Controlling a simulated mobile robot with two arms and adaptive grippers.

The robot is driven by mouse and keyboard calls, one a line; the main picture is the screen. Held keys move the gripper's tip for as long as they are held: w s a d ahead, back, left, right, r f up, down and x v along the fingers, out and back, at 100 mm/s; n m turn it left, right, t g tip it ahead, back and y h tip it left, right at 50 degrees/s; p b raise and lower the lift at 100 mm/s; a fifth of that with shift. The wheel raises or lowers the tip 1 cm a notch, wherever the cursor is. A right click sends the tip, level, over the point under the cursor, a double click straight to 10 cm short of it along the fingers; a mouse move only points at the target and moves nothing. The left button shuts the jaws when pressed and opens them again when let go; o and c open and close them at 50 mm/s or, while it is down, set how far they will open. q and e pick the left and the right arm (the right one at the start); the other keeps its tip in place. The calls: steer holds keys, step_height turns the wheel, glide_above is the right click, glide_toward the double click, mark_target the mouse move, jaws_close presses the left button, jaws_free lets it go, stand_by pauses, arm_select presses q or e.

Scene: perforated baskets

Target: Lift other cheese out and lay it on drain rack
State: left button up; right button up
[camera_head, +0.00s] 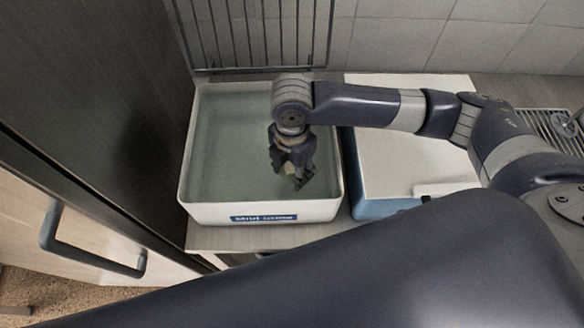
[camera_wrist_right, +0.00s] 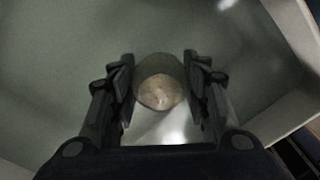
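A round, pale beige cheese (camera_wrist_right: 158,92) shows in the wrist view between the two fingers of my right gripper (camera_wrist_right: 160,78). The fingers stand on either side of it, very close to its edges; I cannot tell whether both press on it. In the head view my right gripper (camera_head: 298,180) points down into a white tub (camera_head: 188,195) of greenish liquid. A small beige patch of the cheese (camera_head: 290,168) shows among the fingers. A slatted metal rack (camera_head: 556,128) lies at the far right, partly behind my right arm. My left gripper is not in view.
A dark wire rack (camera_head: 255,35) is behind the tub by the tiled wall. A blue box with a white lid (camera_head: 385,165) stands right of the tub. A dark cabinet side (camera_head: 85,90) closes off the left. The tub's wall (camera_wrist_right: 295,120) is close at right in the wrist view.

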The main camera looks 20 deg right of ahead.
steer(key=c, duration=0.3)
